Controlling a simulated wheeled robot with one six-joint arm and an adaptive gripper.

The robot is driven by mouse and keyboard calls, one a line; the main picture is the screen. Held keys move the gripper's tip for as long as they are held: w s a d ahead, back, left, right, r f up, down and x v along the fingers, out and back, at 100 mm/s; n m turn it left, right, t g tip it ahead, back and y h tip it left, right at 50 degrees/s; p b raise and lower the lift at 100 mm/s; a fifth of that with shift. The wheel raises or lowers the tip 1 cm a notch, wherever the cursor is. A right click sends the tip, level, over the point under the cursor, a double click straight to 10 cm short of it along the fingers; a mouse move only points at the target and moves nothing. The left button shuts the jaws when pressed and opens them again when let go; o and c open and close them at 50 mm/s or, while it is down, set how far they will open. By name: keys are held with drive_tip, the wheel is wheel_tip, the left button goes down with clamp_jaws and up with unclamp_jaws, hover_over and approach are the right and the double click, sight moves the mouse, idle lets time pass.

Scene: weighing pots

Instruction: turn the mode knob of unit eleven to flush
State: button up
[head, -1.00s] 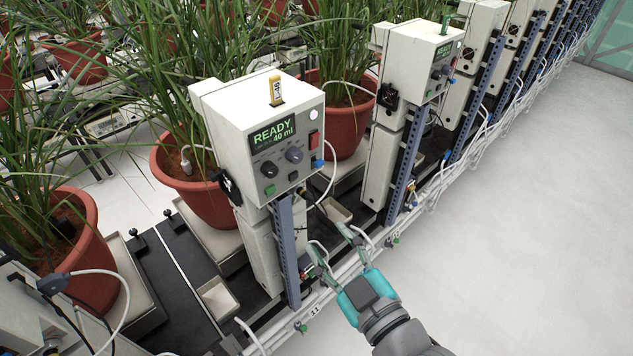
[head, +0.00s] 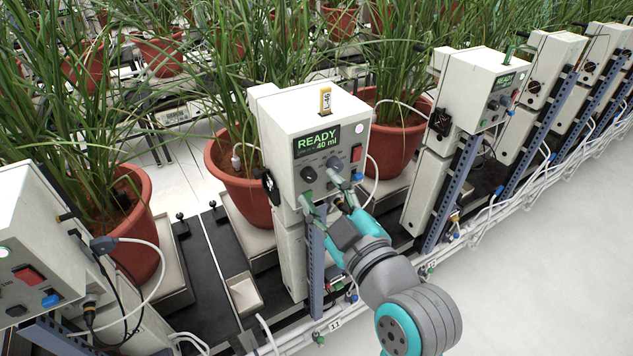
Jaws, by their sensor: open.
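Unit eleven is a cream control box (head: 305,116) on a post, with a number tag 11 (head: 335,324) on the rail below. Its green display (head: 318,141) reads READY, 40 ml. Two knobs sit under the display: a dark one (head: 309,174) at left and a grey one (head: 334,162) at right. Their markings are too small to read, so I cannot tell which is the mode knob or its setting. My gripper (head: 319,187) is open and empty, its fingertips in front of the lower panel, just below the knobs. The fingers hide the lower buttons; contact is unclear.
A red switch (head: 356,153) and a blue button (head: 358,176) lie on the panel's right side. A white hose (head: 374,180) loops beside it. Neighbouring units (head: 480,85) stand right and left. Potted plants (head: 240,165) stand behind. The floor (head: 540,270) at right is clear.

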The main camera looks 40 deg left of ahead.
sight(309, 175)
drive_tip(key=shift+x, duration=1.45)
clamp_jaws()
